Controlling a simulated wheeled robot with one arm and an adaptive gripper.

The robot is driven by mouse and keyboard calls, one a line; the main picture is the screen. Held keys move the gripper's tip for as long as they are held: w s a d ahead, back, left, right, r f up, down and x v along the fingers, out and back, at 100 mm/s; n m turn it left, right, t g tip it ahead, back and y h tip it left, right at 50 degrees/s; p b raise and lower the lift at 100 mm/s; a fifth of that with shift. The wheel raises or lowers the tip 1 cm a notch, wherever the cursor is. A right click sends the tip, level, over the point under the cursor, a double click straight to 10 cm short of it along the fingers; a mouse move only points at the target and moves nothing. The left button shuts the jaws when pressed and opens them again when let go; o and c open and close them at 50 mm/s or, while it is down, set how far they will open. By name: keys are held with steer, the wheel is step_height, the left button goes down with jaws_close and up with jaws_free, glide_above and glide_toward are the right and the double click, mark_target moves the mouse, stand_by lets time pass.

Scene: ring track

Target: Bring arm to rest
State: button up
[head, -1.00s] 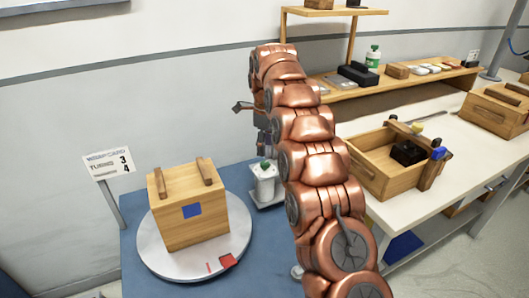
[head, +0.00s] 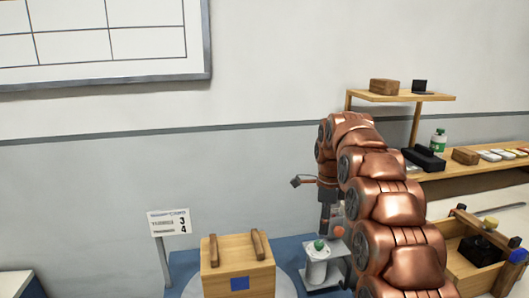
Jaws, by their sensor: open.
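My copper-coloured arm rises on the right of the head view and bends over at the top. My gripper (head: 332,222) hangs down at its far end, small and partly hidden behind the arm links. It is open, and I see nothing held in it. It is above and close to a white stand with a green knob (head: 317,268); whether they touch I cannot tell.
A wooden box with two bars on top (head: 238,270) sits on a round turntable (head: 286,286) at the lower left. A sign card (head: 170,224) stands behind it. A wooden tray (head: 462,270) and a shelf (head: 470,172) with several items are on the right.

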steer(key=s+r+n+p, duration=0.2)
steer(key=s+r+n, duration=0.3)
steer(key=s, duration=0.6)
steer(key=s+r+n+p, duration=0.25)
steer(key=s+n, duration=0.35)
steer(key=s, duration=0.5)
steer(key=s+f+n+g+p, duration=0.1)
steer(key=s+f+n+p, duration=0.2)
steer(key=s+n, duration=0.7)
steer(key=shift+s+f+g+p, duration=0.25)
steer(key=shift+s+g+p, duration=0.1)
steer(key=shift+s, duration=6.95)
